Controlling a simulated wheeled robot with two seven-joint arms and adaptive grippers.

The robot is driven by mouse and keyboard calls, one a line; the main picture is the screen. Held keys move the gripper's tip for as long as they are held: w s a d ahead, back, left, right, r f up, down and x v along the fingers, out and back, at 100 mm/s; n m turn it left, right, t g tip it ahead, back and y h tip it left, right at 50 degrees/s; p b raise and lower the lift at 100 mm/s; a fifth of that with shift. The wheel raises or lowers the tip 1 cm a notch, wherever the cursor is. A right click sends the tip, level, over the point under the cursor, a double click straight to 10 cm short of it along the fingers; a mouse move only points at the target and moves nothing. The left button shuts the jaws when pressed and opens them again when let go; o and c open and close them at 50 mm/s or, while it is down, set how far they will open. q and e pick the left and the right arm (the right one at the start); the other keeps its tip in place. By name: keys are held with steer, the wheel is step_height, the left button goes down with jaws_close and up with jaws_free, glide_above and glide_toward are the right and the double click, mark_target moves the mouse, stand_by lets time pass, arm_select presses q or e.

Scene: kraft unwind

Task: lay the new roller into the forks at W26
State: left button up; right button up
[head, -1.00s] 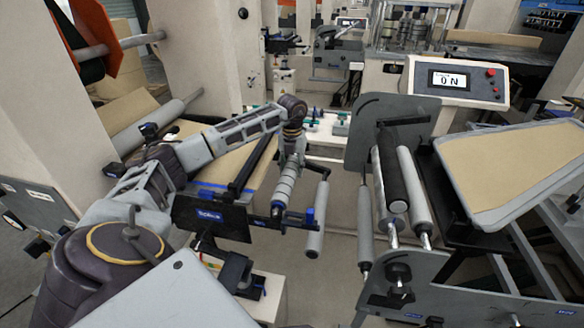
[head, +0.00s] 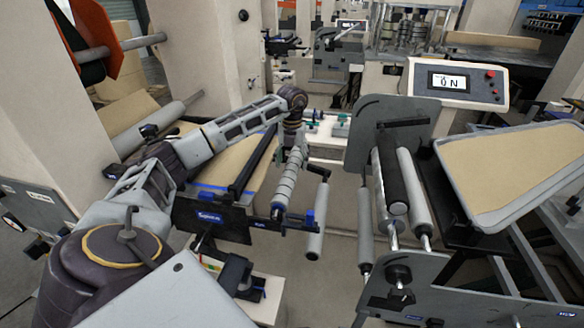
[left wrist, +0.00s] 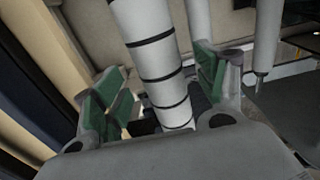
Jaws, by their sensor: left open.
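A pale grey roller with dark bands (head: 287,182) stands steeply tilted at the middle, its lower end at a dark holder with blue parts (head: 281,214). In the left wrist view the banded roller (left wrist: 152,55) runs between the green-padded fingers. My left gripper (head: 291,155) is at the roller's upper end, seen small and partly hidden by the wrist. Its fingers (left wrist: 160,92) are open on either side of the roller, with gaps visible. I cannot read a W26 label, nor tell which forks bear it. My right gripper is out of view.
A plain grey roller (head: 317,220) hangs close to the right of the banded one. A machine with a black roller (head: 391,170) and grey rollers (head: 414,195) stands right, below a display (head: 453,82). A tan-topped tray (head: 510,165) lies at far right.

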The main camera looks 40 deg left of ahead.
arm_select(q)
steer(key=shift+r, duration=4.25)
steer(key=shift+f, duration=0.1)
